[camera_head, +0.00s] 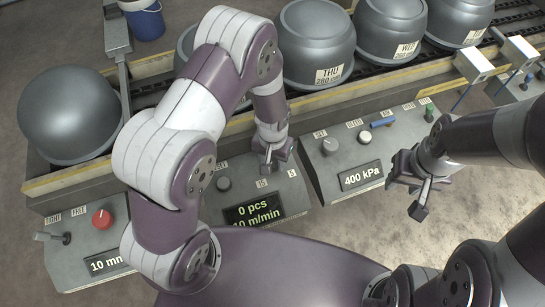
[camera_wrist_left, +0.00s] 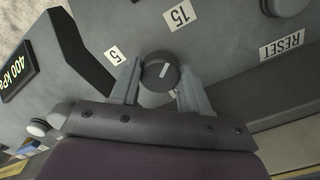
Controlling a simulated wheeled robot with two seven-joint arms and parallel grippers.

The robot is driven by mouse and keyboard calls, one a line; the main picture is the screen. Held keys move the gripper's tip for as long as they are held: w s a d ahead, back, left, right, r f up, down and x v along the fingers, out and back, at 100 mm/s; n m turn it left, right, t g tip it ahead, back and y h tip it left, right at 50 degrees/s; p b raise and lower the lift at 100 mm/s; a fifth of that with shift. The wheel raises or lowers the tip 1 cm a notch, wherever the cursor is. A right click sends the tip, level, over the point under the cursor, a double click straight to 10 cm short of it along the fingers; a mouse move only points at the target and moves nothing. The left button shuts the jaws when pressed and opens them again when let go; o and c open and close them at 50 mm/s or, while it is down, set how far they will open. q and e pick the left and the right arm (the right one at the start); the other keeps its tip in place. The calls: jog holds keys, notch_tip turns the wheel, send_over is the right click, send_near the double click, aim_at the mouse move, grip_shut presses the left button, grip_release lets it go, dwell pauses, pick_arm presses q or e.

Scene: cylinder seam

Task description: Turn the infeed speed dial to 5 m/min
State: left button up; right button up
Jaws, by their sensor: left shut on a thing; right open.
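The infeed speed dial (camera_wrist_left: 158,70) is a dark round knob with a short white mark slanting up and right in the left wrist view. My left gripper (camera_wrist_left: 157,88) is shut on it, one finger on each side. Labels 5 (camera_wrist_left: 115,55) and 15 (camera_wrist_left: 180,15) stand around the dial. In the head view my left gripper (camera_head: 268,163) is low over the middle panel and hides the dial. The panel's display (camera_head: 253,212) reads 0 pcs and 10 m/min, partly cut off by my body. My right gripper (camera_head: 416,196) is open and empty, right of the 400 kPa panel.
A grey knob (camera_head: 223,183) sits left of my left gripper. The panel with the 400 kPa display (camera_head: 361,176) lies to the right; a red knob (camera_head: 102,218) is on the left panel. Large grey domed pots (camera_head: 314,45) line the conveyor behind.

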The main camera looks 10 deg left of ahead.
aim_at(273, 161)
pick_arm(q)
jog(key=n+p, duration=0.1)
jog(key=n, duration=0.4)
jog(key=shift+r, duration=0.15)
jog(key=n+p, duration=0.1)
jog(key=n, duration=0.4)
jog(key=shift+w, duration=0.15)
jog(key=shift+n+p, duration=0.3)
jog(key=o, duration=1.1)
jog(key=shift+c, duration=0.2)
notch_tip(273, 161, up, 13)
jog(key=shift+f, duration=0.2)
